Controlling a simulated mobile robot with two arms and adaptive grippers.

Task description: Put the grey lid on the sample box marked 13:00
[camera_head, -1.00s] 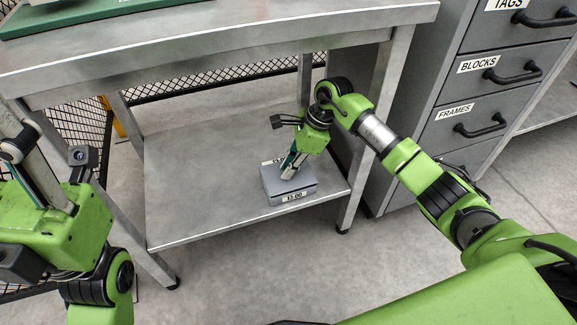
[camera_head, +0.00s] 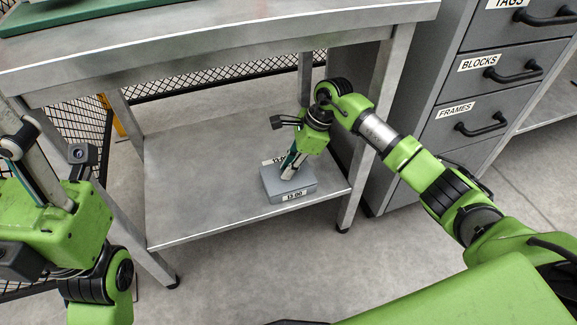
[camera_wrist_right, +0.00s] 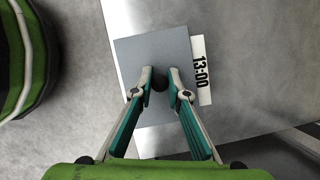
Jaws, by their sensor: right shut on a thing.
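In the head view the lid (camera_head: 306,184) shows no clear gap above the box. My right gripper (camera_wrist_right: 160,82) points down and is shut on the lid's dark knob (camera_wrist_right: 160,85). The 13:00 label (camera_wrist_right: 201,70) shows beside the lid in the right wrist view. My left gripper is at the left edge of the head view; its fingertips are not clear.
The table's upper top (camera_head: 230,45) overhangs the shelf (camera_head: 200,205). A table leg (camera_head: 352,195) stands just right of the box. A grey drawer cabinet (camera_head: 440,130) is further right. The shelf left of the box is bare.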

